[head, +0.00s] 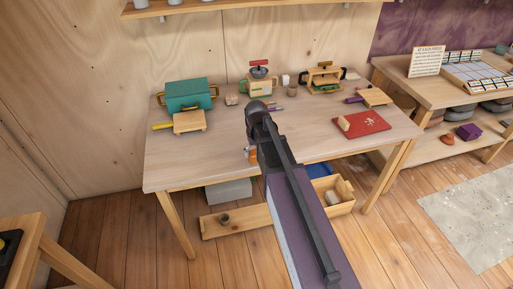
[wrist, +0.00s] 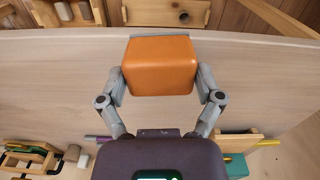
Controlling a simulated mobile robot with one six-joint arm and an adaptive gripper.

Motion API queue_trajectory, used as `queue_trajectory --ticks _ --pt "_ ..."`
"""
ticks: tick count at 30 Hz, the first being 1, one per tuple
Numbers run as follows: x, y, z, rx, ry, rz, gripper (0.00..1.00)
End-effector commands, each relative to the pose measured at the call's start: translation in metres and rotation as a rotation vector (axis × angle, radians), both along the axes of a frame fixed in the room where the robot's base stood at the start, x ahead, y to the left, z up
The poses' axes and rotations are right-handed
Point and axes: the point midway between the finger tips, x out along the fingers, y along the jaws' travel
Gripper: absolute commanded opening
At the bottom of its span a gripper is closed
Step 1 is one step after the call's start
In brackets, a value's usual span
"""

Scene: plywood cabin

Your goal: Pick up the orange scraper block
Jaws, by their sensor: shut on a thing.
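The orange scraper block (wrist: 160,62) sits between the two grey fingers of my gripper (wrist: 161,80) in the wrist view. The fingers are shut on its left and right sides. A flat grey strip shows along the block's far edge. In the head view a small bit of the orange block (head: 252,155) shows beside my arm, over the front part of the workbench (head: 205,160). My arm hides most of the gripper there. I cannot tell whether the block touches the bench top.
A red board (head: 365,124) lies to the right on the bench. A green box (head: 188,93) and a small wooden stool-like block (head: 189,121) stand at the left. Small presses line the back. The front left bench top is clear. A wooden crate (head: 335,209) sits below.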

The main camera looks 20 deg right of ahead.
Motion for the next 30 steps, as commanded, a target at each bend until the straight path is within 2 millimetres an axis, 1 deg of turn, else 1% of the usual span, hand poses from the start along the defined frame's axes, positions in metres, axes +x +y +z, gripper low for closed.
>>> queue_trajectory --ticks 17,18,21,30 --pt "-0.0011 -0.0005 0.0001 0.000 0.000 0.000 0.37" --pt "-0.0011 -0.0006 0.0001 0.000 0.000 0.000 0.72" --pt "-0.0011 -0.0006 0.0001 0.000 0.000 0.000 0.47" --pt "-0.0009 0.0005 0.0001 0.000 0.000 0.001 0.46"
